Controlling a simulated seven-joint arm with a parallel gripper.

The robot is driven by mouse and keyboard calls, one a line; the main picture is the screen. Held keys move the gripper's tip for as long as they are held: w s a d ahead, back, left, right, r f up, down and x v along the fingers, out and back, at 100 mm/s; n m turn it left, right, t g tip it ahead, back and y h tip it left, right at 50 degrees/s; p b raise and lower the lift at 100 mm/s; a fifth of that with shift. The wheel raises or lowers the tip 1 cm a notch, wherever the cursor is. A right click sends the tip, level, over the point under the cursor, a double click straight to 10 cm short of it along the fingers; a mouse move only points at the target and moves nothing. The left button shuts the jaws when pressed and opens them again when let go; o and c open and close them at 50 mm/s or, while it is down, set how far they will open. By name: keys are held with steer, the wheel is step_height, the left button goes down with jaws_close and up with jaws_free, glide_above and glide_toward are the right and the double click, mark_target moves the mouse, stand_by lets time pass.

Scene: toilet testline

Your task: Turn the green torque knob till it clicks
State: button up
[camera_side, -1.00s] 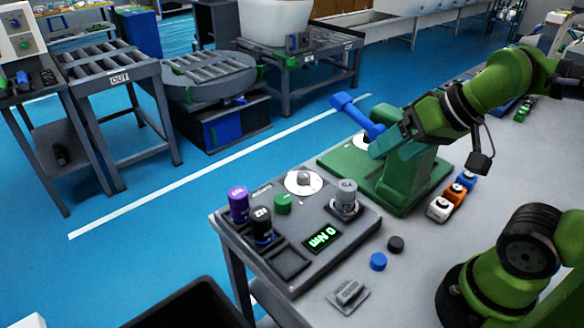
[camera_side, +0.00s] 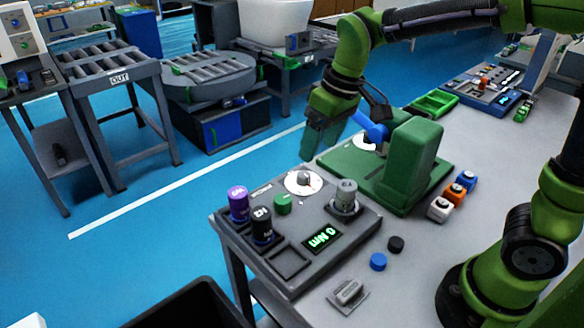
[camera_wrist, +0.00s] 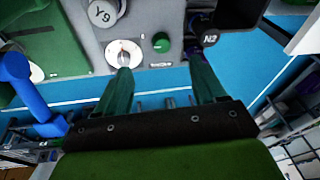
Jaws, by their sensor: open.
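The green knob (camera_side: 283,204) is a short cylinder standing on the grey panel (camera_side: 360,230), between the purple-capped cylinder and the white dial. It also shows in the wrist view (camera_wrist: 162,43). My gripper (camera_side: 312,152) hangs above the panel's far side, in front of the blue floor, apart from the knob. In the wrist view its two green fingers (camera_wrist: 160,64) are spread with nothing between them, and the green knob lies beyond the fingertips. The white dial (camera_side: 303,181) with a grey grip is beside the knob. A display (camera_side: 322,237) glows green, apparently "0 mN".
A purple cylinder (camera_side: 238,205), a black one (camera_side: 262,226) and a grey one (camera_side: 346,196) stand around the knob. The green press (camera_side: 412,165) with a blue lever (camera_side: 371,128) is close beside my gripper. Blue and black caps lie on the bench.

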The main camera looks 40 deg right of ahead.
mark_target(283, 199)
steer(key=w+a+f+n+g+h, duration=0.1)
steer(key=w+a+n+g+h, duration=0.15)
steer(key=w+n, duration=0.5)
steer(key=shift+y, duration=0.45)
steer(key=f, duration=1.6)
steer(key=shift+w+a+f, duration=0.15)
steer(key=shift+a+f, duration=0.15)
steer(key=c, duration=1.1)
steer(key=shift+o, duration=0.2)
